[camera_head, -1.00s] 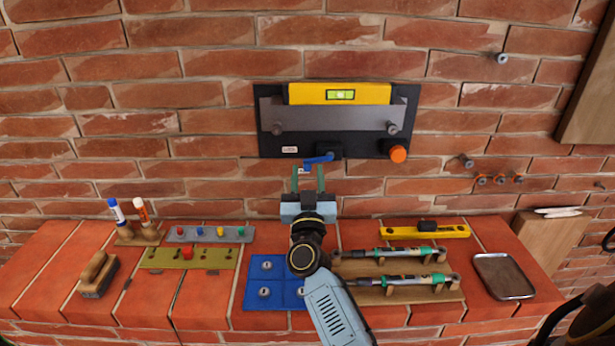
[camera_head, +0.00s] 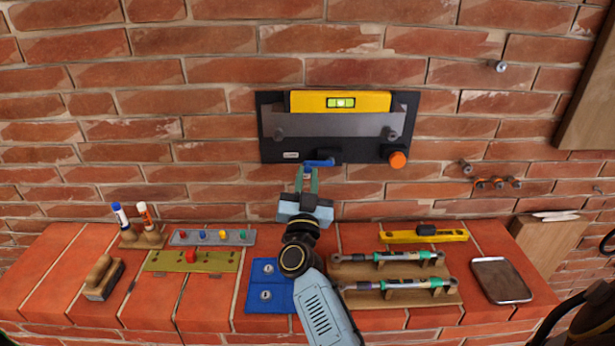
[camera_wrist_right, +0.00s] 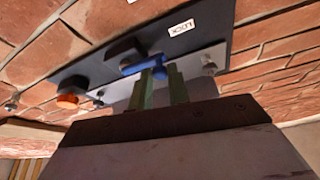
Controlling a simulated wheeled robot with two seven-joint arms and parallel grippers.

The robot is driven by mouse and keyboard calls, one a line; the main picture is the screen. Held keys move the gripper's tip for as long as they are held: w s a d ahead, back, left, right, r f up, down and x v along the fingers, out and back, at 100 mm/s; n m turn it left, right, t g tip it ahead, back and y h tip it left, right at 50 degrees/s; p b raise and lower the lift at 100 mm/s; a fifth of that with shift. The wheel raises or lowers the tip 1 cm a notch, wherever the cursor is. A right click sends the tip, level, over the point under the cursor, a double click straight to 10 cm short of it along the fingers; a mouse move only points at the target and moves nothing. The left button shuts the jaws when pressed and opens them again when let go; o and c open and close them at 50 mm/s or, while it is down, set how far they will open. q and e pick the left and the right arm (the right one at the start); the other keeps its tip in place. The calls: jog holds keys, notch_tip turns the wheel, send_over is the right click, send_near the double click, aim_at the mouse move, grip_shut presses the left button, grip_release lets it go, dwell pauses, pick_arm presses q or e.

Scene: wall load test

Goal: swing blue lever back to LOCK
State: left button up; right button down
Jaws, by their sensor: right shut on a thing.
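The blue lever (camera_head: 319,163) sits at the lower edge of a black wall panel (camera_head: 268,140), beside a dark pivot block. In the head view it lies nearly level, its free end to the left. A white label (camera_head: 291,155) is left of it; in the right wrist view the label reads LOCK (camera_wrist_right: 181,28). My right gripper (camera_head: 307,174) reaches up from below, its green fingers shut on the lever's free end. The right wrist view shows the lever (camera_wrist_right: 143,66) at the fingertips (camera_wrist_right: 162,76). My left gripper is not in view.
The panel carries a grey bar (camera_head: 335,120), a yellow level (camera_head: 365,102) and an orange knob (camera_head: 397,160).

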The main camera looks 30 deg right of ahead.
jog(key=c, duration=1.3)
grip_release()
jog(key=shift+c, duration=0.2)
jog(key=b+v, duration=0.1)
jog(key=v, duration=1.2)
jog(key=shift+a+b, duration=0.15)
jog(key=shift+b, duration=0.15)
jog(key=shift+s, duration=0.15)
